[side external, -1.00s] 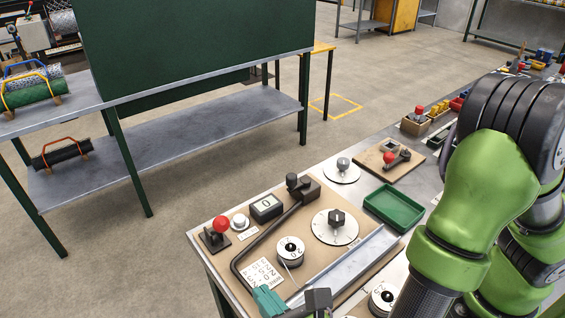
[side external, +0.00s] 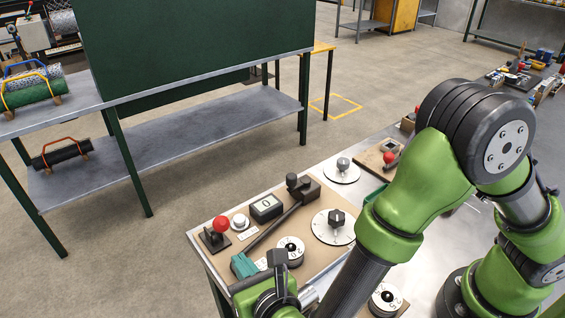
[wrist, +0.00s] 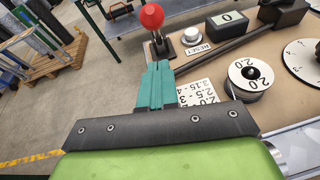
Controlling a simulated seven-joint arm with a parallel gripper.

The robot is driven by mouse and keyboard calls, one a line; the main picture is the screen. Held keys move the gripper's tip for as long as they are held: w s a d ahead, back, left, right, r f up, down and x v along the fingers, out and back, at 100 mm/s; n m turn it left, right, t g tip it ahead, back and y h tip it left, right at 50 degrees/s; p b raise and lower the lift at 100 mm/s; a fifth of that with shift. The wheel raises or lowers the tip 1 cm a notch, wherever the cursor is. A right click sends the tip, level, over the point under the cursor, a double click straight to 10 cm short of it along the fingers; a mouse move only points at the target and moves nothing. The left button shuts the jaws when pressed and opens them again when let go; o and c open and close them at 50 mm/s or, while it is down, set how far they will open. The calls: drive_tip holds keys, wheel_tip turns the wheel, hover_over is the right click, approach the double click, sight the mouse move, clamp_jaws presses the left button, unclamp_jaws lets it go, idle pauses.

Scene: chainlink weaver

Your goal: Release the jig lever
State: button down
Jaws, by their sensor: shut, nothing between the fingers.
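A lever with a red ball knob (side external: 221,225) stands on a dark base at the left corner of the workbench. It also shows at the top of the wrist view (wrist: 151,16). A second red-knobbed lever (side external: 390,158) is on a wooden board farther right, partly hidden by my arm. I cannot tell for certain which is the jig lever. My gripper (side external: 243,265) has teal fingers, shut and empty, on the near side of the left lever. In the wrist view the teal fingertips (wrist: 158,66) point toward that lever's base, apparently apart from the knob.
A white reset button (side external: 240,221), a counter box (side external: 266,206) and a dark bar (side external: 275,226) lie right of the left lever. Open floor lies left of the bench.

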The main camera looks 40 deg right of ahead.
sight(222, 223)
drive_tip(key=w, duration=0.1)
drive_tip(key=w+r, duration=0.1)
drive_tip(key=w, duration=0.2)
drive_tip(key=shift+w+d+r, duration=0.25)
drive_tip(key=shift+d+r, duration=0.05)
drive_tip(key=shift+d, duration=0.05)
drive_tip(key=shift+r, duration=0.1)
drive_tip(key=shift+w+r+g, duration=1.15)
drive_tip(key=shift+g, duration=0.05)
drive_tip(key=w+g, duration=0.1)
drive_tip(key=w+r+g, duration=0.1)
drive_tip(key=w+g, duration=0.1)
drive_tip(key=w+r+g, duration=0.1)
drive_tip(key=shift+w+r+g+y, duration=0.2)
drive_tip(key=shift+w+g+y, duration=0.1)
drive_tip(key=shift+w, duration=0.1)
drive_tip(key=w, duration=0.8)
drive_tip(key=shift+f+n, duration=0.15)
drive_tip(key=shift+n, duration=0.15)
drive_tip(key=shift+w+d, duration=0.15)
